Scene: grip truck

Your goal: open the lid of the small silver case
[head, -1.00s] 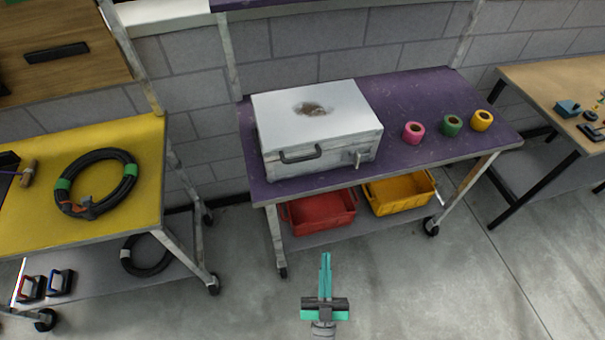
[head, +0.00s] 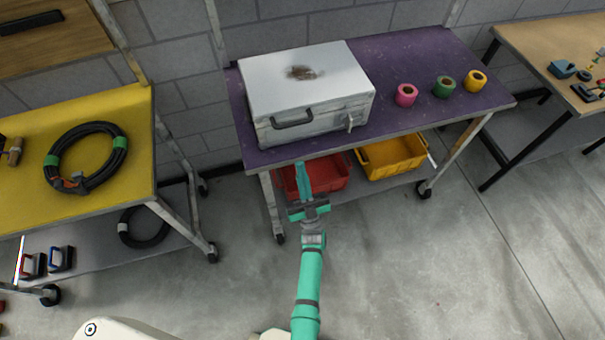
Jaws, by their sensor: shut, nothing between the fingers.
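The small silver case (head: 312,94) stands on the left part of the purple table top. Its lid is shut, with a brown stain on top. A dark handle (head: 292,120) and a metal latch (head: 350,122) are on its front face. My gripper (head: 301,168) is shut and empty, its fingers pointing toward the table. In the picture its fingertips lie just below the table's front edge, below the case's handle. It is apart from the case. How far it is in front of the table is hard to tell.
The purple table (head: 430,62) also bears pink (head: 406,95), green (head: 444,87) and yellow (head: 475,81) tape rolls. A red bin (head: 325,175) and a yellow bin (head: 392,157) sit on its lower shelf. A yellow table (head: 120,180) stands left. The grey floor (head: 420,270) in front is clear.

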